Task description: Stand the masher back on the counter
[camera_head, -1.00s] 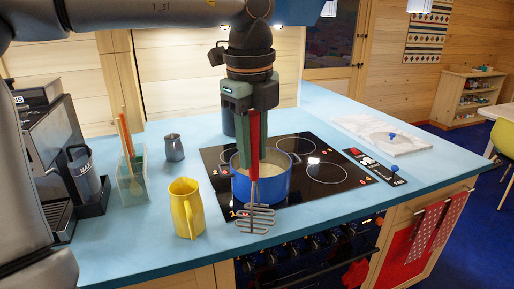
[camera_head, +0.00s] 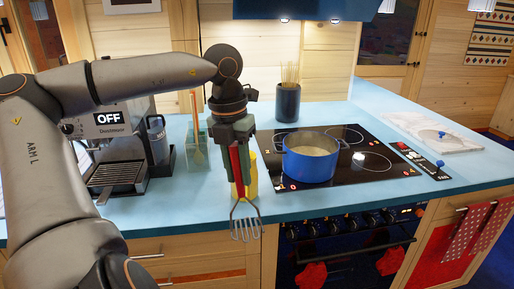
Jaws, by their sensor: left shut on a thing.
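The masher (camera_head: 245,219) has a red handle and a grey zigzag wire head. My left gripper (camera_head: 238,168) is shut on its red handle, and the masher hangs upright, head down, in front of the counter's front edge in the picture. The light blue counter (camera_head: 330,207) runs across the view. A yellow jug (camera_head: 251,178) is partly hidden behind my gripper and the masher. A blue pot (camera_head: 309,163) with pale contents stands on the black hob to the right of the gripper. My right gripper is not in view.
A coffee machine (camera_head: 108,150) stands at the left. The counter strip left of the jug is clear.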

